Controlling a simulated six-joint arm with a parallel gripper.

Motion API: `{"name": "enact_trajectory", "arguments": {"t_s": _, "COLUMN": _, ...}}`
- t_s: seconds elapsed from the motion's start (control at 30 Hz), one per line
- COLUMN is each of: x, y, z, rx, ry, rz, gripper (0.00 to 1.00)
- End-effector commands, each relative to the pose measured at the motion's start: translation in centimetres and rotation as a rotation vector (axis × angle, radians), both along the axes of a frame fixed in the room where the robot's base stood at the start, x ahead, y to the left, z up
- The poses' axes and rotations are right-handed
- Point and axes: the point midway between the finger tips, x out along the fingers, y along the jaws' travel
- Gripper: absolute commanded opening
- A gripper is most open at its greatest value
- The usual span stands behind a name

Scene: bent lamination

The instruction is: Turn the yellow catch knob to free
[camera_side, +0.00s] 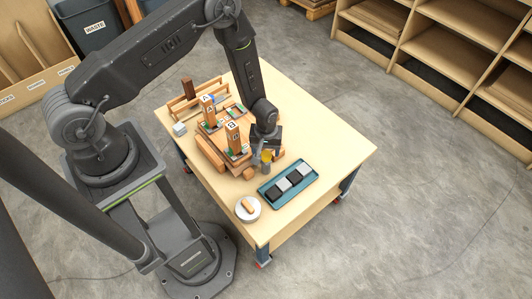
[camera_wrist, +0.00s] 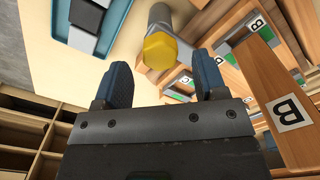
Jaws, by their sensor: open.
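The yellow catch knob (camera_wrist: 160,51) shows in the wrist view as a faceted yellow cap on a grey cylinder, just beyond my fingertips and between their lines. In the side view the yellow knob (camera_side: 267,155) is small, directly below my gripper (camera_side: 265,143), at the near right of the wooden fixture. My gripper (camera_wrist: 160,82) has two blue-padded fingers spread apart with nothing between them. I cannot tell from these views which way the knob is turned. A wooden post marked B (camera_wrist: 290,112) stands close on the right in the wrist view; the same B post (camera_side: 232,137) shows in the side view.
A teal tray (camera_side: 262,194) with dark and light blocks lies right of the fixture. A round white item (camera_side: 248,209) with a wooden piece sits near the table's front corner. A post marked A (camera_side: 208,109) stands farther back. The table's right side (camera_side: 335,145) is clear.

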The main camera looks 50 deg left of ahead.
Motion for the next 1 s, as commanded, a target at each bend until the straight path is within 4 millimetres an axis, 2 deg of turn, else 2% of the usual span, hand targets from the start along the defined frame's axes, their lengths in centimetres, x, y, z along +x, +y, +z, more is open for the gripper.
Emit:
{"name": "enact_trajectory", "arguments": {"t_s": 0.1, "x": 0.0, "y": 0.0, "z": -1.6, "rx": 0.000, "ry": 0.001, "rz": 0.000, "gripper": 0.65}}
{"name": "enact_trajectory", "arguments": {"t_s": 0.2, "x": 0.0, "y": 0.0, "z": -2.3, "rx": 0.000, "ry": 0.000, "rz": 0.000, "gripper": 0.65}}
{"name": "enact_trajectory", "arguments": {"t_s": 0.57, "x": 0.0, "y": 0.0, "z": -2.7, "rx": 0.000, "ry": -0.001, "rz": 0.000, "gripper": 0.65}}
{"name": "enact_trajectory", "arguments": {"t_s": 1.0, "x": 0.0, "y": 0.0, "z": -2.7, "rx": 0.000, "ry": 0.000, "rz": 0.000, "gripper": 0.23}}
